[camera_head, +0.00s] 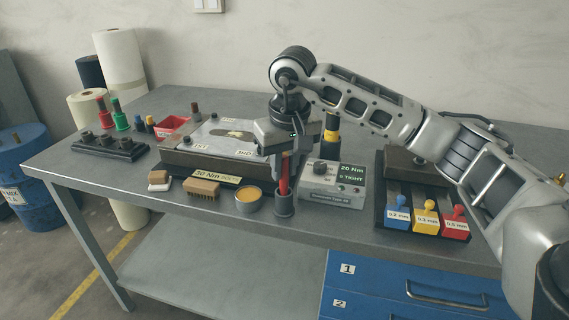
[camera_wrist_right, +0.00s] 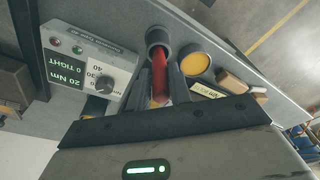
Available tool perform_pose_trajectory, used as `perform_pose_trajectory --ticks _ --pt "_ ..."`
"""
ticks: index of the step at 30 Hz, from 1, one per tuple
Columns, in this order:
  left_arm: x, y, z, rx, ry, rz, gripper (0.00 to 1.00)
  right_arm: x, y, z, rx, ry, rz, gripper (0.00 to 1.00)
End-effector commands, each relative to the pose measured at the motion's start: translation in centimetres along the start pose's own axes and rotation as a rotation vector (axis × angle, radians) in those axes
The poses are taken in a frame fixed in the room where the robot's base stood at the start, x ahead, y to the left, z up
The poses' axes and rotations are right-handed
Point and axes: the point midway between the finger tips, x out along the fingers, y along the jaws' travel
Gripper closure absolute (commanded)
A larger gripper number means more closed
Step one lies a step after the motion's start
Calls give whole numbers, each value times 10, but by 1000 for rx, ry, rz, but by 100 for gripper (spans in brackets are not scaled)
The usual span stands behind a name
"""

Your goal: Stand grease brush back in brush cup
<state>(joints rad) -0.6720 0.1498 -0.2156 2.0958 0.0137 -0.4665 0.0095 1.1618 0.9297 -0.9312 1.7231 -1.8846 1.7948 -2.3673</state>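The grease brush (camera_head: 284,180), with a red handle, stands upright with its lower end inside the dark grey brush cup (camera_head: 284,206) at the table's front. In the right wrist view the red handle (camera_wrist_right: 159,78) runs into the mouth of the cup (camera_wrist_right: 157,37). My right gripper (camera_head: 286,172) points down from above, with one finger on each side of the handle. Its fingers also flank the handle in the right wrist view (camera_wrist_right: 160,76). They are very close to the handle, but I cannot tell whether they press on it. My left gripper is out of view.
A tin of yellow grease (camera_head: 248,200) and a wooden brush (camera_head: 202,188) stand left of the cup. A torque box (camera_head: 332,181) is close on its right. A plate fixture (camera_head: 210,163) lies behind; a tray with coloured gauges (camera_head: 425,222) is further right.

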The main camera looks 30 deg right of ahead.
Motion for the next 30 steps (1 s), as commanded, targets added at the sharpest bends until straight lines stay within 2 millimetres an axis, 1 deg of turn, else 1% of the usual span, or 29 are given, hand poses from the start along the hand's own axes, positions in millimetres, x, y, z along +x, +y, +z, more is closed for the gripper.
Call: perform_pose_trajectory --ticks 1,2,10,14,17,18,20,30 --pt "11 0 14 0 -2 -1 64 4 0 1 0 0 0 64" --pt "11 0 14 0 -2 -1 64 4 0 1 0 0 0 58" --pt "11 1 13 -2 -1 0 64 4 0 1 0 0 0 58" --pt "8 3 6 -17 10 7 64 4 0 1 0 0 0 58" --pt "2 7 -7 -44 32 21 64 4 0 0 0 0 0 58" --pt "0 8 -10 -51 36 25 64 -2 0 0 0 4 -1 58" --pt "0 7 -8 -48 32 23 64 -18 0 -1 0 7 -2 58" --pt "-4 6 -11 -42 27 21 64 -107 0 -1 1 6 -1 58"
